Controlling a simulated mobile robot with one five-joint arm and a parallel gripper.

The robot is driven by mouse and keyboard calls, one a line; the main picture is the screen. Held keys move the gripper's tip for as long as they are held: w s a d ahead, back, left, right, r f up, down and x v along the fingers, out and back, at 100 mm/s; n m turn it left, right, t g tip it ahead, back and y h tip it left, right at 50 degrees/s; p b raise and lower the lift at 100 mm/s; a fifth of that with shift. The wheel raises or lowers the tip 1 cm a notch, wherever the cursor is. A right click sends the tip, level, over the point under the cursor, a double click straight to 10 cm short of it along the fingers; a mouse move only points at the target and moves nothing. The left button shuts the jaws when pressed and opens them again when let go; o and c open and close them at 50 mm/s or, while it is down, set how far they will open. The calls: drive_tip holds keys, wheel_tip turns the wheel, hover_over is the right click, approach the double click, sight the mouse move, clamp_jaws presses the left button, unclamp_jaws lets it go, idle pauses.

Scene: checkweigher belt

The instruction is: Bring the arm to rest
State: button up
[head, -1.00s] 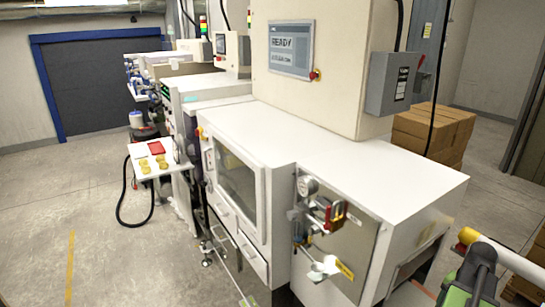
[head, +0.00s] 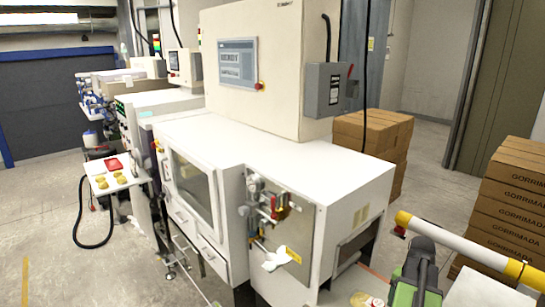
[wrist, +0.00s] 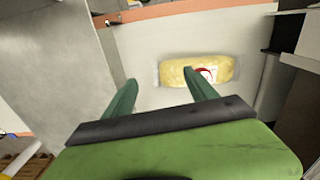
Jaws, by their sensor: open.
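My gripper (wrist: 158,77) is open in the wrist view, with its two green fingers apart and nothing between them. A yellow packet with a red and white label (wrist: 220,75) lies on a pale surface beyond the fingertips, apart from them. In the head view, my arm with its yellow-capped white link and green part shows at the lower right. The fingertips are not clear there. A packet (head: 366,300) shows at the bottom edge beside the arm, partly cut off.
A white machine (head: 270,145) with a screen (head: 237,64) fills the middle. Stacked cartons (head: 515,195) stand at the right, close to my arm, and more cartons (head: 370,135) stand behind the machine. A small table (head: 116,178) holds yellow packets and a red item.

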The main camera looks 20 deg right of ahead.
drive_tip(key=w+a+f+n+b, duration=0.3)
drive_tip(key=w+a, duration=0.5)
drive_tip(key=a, duration=0.3)
drive_tip(key=w+a+f+n+b, duration=0.2)
drive_tip(key=w+a+n, duration=0.1)
drive_tip(key=w+a, duration=0.7)
drive_tip(key=a+f+n+b, duration=0.2)
drive_tip(key=a+n, duration=0.1)
drive_tip(key=a, duration=1)
drive_tip(key=a+f+n+b, duration=0.1)
drive_tip(key=a+n, duration=0.3)
drive_tip(key=a, duration=0.9)
drive_tip(key=shift+a+f+n+b, duration=0.2)
drive_tip(key=shift+f+n+b, duration=0.15)
drive_tip(key=shift+f, duration=0.1)
drive_tip(key=shift+c, duration=0.4)
